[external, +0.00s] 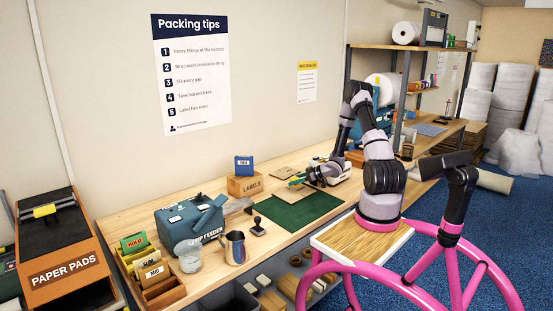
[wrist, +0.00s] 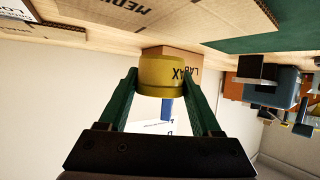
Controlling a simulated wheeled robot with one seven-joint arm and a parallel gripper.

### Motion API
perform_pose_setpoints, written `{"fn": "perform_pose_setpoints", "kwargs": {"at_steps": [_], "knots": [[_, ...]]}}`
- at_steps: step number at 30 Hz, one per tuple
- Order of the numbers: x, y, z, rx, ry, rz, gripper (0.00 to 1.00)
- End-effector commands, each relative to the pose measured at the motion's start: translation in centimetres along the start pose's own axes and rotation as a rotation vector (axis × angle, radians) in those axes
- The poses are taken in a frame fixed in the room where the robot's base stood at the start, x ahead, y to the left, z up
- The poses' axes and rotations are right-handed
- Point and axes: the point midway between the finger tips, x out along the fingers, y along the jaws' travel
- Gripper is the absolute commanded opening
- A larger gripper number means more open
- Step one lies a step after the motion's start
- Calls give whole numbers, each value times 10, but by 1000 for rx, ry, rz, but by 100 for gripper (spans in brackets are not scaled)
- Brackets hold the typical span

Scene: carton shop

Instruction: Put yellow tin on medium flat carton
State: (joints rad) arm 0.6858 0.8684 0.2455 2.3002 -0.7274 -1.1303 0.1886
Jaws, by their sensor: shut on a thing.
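The yellow tin (wrist: 158,78) sits between the green fingertips of my gripper (wrist: 160,85) in the wrist view, and the fingers are shut on it. Dark lettering shows on its side. The medium flat carton (wrist: 115,12), brown with printed letters, lies on the bench at the top of the wrist view, which looks turned over. In the external view my gripper (external: 300,181) is low over the bench by brown flat cartons (external: 284,172); the tin is hard to make out there. I cannot tell whether the tin touches the carton.
A green mat (external: 297,212) lies in front of the gripper. A labels box (external: 244,186) with a blue pack on it (external: 243,166) stands to the left.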

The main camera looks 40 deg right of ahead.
Motion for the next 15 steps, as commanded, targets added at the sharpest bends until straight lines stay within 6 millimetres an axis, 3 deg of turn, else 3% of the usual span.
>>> {"fn": "perform_pose_setpoints", "kwargs": {"at_steps": [6, 15], "knots": [[14, -1, 30, 3, -1, -1, 5], [17, 0, 36, 0, -1, 0, 5]]}}
